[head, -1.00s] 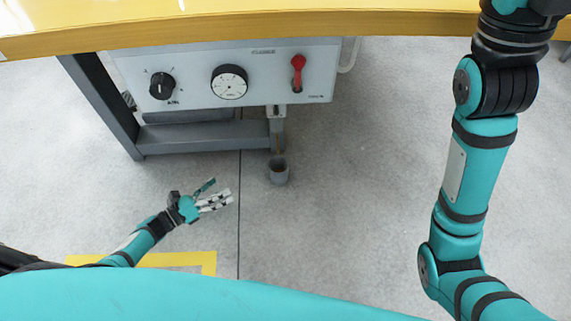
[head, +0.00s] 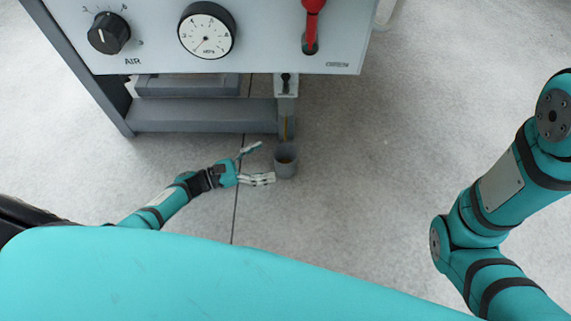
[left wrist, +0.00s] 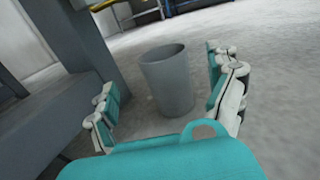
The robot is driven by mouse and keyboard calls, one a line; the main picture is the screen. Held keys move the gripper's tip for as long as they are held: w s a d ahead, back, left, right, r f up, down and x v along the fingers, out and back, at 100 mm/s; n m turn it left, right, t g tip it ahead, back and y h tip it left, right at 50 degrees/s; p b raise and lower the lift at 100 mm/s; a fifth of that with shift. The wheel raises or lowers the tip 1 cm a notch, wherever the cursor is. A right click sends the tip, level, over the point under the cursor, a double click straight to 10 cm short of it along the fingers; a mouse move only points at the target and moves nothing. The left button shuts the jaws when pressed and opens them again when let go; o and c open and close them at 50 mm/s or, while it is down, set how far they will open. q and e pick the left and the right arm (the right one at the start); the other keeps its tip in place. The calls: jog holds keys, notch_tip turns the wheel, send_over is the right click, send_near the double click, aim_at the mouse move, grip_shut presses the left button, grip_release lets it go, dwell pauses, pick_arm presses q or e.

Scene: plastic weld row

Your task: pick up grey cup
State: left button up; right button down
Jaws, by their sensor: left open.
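The grey cup (head: 286,162) stands upright on the floor in the head view, below a spout-like bracket on the machine. In the left wrist view the cup (left wrist: 168,82) stands ahead, in the gap between my spread fingers and apart from them. My left gripper (head: 262,164) is open and empty, just left of the cup, with its fingers pointing toward it. The left gripper also shows in the left wrist view (left wrist: 168,100). My right arm is at the right of the head view, but its gripper is out of the frame.
A grey machine panel (head: 270,48) with a black knob (head: 109,33), a dial gauge (head: 206,30) and a red lever (head: 313,22) stands behind the cup. Its grey base frame (head: 200,116) is close to the left gripper. The floor right of the cup is clear.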

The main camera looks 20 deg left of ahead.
aim_at(295, 152)
pick_arm(q)
jog(key=shift+x, duration=0.8)
jog(key=b+x, duration=0.2)
jog(key=x, duration=0.3)
jog(key=shift+s+d+f+b, duration=0.1)
jog(key=shift+f+b, duration=0.1)
jog(key=shift+b, duration=0.15)
jog(key=shift+d+r, duration=0.1)
jog(key=shift+d, duration=0.1)
jog(key=shift+c, duration=0.5)
